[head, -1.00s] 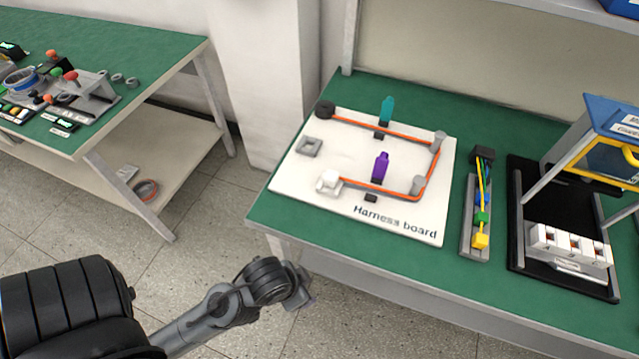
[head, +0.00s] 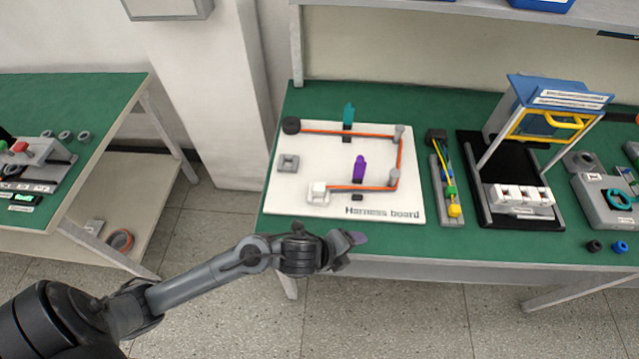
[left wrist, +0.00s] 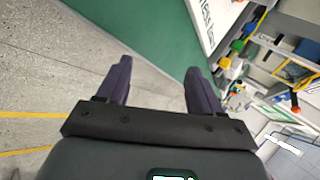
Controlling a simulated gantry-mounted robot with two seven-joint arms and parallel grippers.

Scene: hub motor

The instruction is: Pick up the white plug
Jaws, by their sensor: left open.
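The white plug (head: 318,192) sits at the lower left of the white harness board (head: 300,160) in the head view, at one end of the orange cable (head: 345,188). My left gripper (head: 356,239) is in front of the board, near the table's front edge, apart from the plug and to its lower right in the picture. In the left wrist view its two fingers (left wrist: 160,85) are spread with nothing between them. That view shows floor, table edge and a corner of the board, but not the plug. My right gripper is not in view.
A purple clip (head: 359,168) and a teal clip (head: 348,114) stand up from the board. A grey socket (head: 288,162) lies left, above the plug. A tray with coloured connectors (head: 449,190) and a black stand (head: 470,165) are to the right. Green tabletop (head: 275,110) shows around the board.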

